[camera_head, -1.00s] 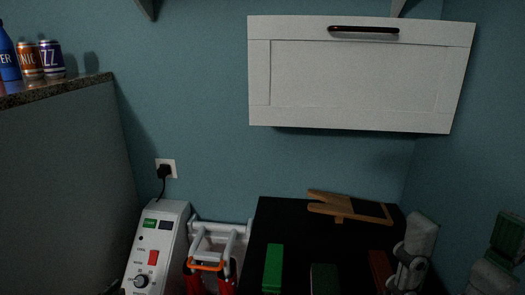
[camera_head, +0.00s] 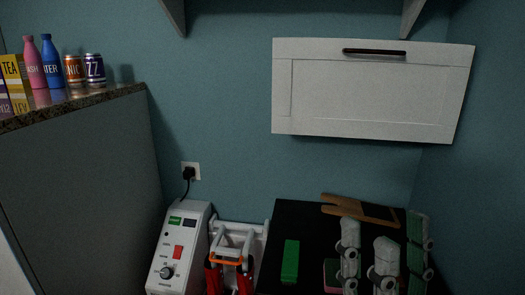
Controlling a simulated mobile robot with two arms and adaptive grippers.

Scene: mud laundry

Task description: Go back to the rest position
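My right gripper (camera_head: 383,228) is at the lower right, above the right part of the black surface (camera_head: 312,212). Its grey fingers stand apart, one at the left and one with a green face at the right, with another grey part of it between and lower down. No object shows between the fingertips. The gripper covers part of the surface behind it. My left gripper is not in view.
On the black surface are a wooden forked board (camera_head: 335,200), a green block (camera_head: 290,262) and a green-and-pink block (camera_head: 331,275). A white control box (camera_head: 178,250) and a white, red and orange frame (camera_head: 228,255) stand left. A white cabinet (camera_head: 375,95) hangs above.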

